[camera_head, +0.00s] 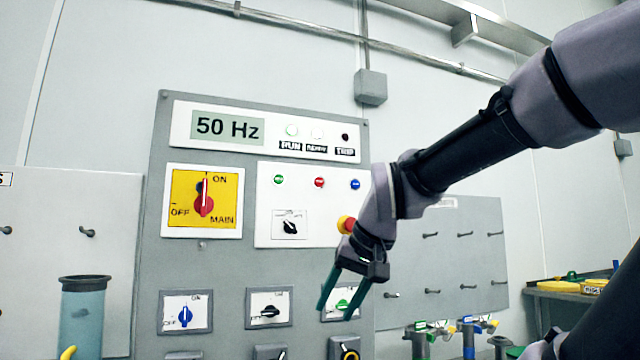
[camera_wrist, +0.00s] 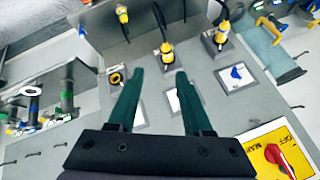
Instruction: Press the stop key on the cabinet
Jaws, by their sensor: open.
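The grey cabinet (camera_head: 140,262) stands in front of the wall, its face toward me. Its white panel carries a green key (camera_head: 279,179), a red key (camera_head: 319,182) and a blue key (camera_head: 355,184) in a row; their lettering is too small to read. The red one fits a stop key. Below them a red mushroom button on a yellow base (camera_head: 347,224) is partly hidden by my wrist. My gripper (camera_head: 336,315) is open and empty, pointing down in front of the lower right switch, below the keys. In the wrist view my gripper (camera_wrist: 158,72) shows two spread green fingers; the keys are not seen there.
The display (camera_head: 228,128) reads 50 Hz. A yellow main switch (camera_head: 204,200) with a red knob is at the left; it also shows in the wrist view (camera_wrist: 262,146). Several rotary switches, such as the blue one (camera_head: 185,314), line the lower cabinet. A pegboard (camera_head: 450,250) stands at the right.

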